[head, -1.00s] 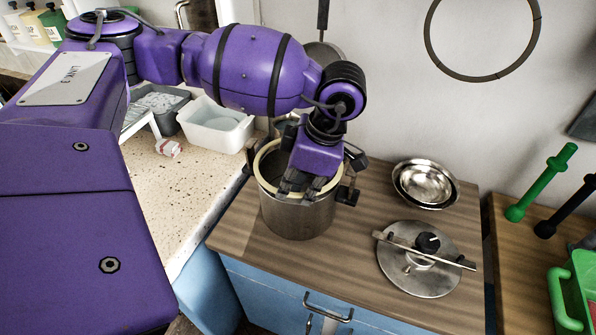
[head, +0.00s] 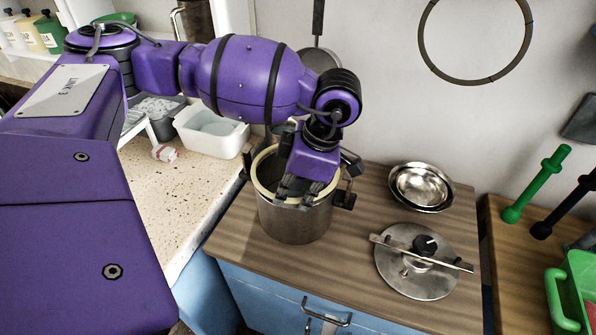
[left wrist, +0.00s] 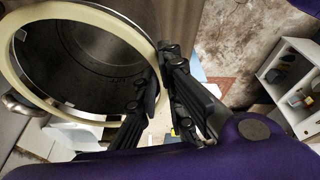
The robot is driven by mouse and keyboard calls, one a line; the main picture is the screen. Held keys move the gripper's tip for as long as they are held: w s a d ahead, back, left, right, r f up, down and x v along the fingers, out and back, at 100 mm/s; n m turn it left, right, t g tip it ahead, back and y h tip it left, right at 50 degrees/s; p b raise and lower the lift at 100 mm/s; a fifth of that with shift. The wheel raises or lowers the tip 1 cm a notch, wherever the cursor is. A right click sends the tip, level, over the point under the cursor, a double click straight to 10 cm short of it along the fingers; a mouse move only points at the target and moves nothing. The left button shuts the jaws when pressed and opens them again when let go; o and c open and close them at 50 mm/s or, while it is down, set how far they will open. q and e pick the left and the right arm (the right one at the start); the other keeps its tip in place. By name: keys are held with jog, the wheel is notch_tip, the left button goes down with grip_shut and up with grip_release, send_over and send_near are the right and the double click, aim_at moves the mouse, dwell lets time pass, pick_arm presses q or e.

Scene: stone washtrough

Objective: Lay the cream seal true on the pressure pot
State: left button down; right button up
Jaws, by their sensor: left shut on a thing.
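The cream seal (head: 256,180) is a ring at the mouth of the steel pressure pot (head: 297,223), which stands on the wooden worktop. My left gripper (head: 298,191) is over the near right part of the rim, shut on the seal, and hides part of it. In the left wrist view the seal (left wrist: 75,10) runs around the pot's dark mouth (left wrist: 90,65), with the fingers (left wrist: 158,82) at its right side. It looks slightly offset from the metal rim; I cannot tell whether it touches all round. My right gripper is not in view.
The steel lid (head: 408,283) with a crossbar and black knob lies right of the pot. Nested metal bowls (head: 422,186) stand behind it. A white tub (head: 210,135) is on the speckled counter at left. Bare wood lies between pot and lid.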

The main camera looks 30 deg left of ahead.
pick_arm(q)
jog(key=shift+f, duration=0.15)
jog(key=shift+f, duration=0.55)
jog(key=shift+r, duration=0.15)
dwell(0.4)
jog(key=shift+f, duration=0.2)
dwell(0.6)
jog(key=c, duration=1.3)
grip_release()
